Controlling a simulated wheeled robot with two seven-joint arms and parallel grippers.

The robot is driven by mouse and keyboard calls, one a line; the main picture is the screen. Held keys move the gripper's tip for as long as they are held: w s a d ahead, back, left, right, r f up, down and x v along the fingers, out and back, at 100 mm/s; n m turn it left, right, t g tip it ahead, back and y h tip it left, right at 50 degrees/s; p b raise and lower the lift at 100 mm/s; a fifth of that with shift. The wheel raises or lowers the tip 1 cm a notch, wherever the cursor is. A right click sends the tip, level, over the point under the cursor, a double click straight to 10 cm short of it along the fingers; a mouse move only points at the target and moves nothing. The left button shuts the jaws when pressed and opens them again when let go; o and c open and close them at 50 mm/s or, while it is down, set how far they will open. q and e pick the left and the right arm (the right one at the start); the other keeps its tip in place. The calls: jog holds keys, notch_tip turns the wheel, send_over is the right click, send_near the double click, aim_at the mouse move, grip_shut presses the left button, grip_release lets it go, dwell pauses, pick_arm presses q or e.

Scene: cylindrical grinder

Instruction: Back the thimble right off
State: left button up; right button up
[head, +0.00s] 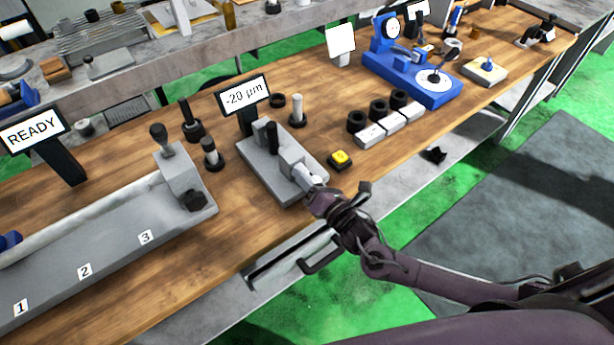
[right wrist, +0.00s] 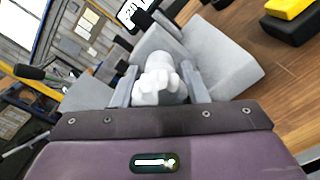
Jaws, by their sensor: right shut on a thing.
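The thimble (right wrist: 160,85) is a pale, knobbed cylinder on the near side of a grey gauge block fixture (head: 283,160) on the wooden bench. A dark upright pin (head: 272,138) stands on the fixture. A sign behind it (head: 244,94) reads -20 µm. My left gripper is not in the head view.
A yellow button (head: 340,157) sits just right of the fixture. A long grey machine bed (head: 110,250) with a READY sign (head: 34,131) fills the left. A blue dial stand (head: 410,75) stands at the back right.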

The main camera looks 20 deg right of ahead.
jog(key=shift+f+n, duration=0.1)
jog(key=shift+n, duration=0.9)
jog(key=o, duration=1)
jog(key=shift+s, duration=0.1)
jog(key=b+v, duration=0.1)
jog(key=v, duration=0.6)
jog(key=shift+s+d, duration=0.15)
jog(key=shift+s, duration=0.15)
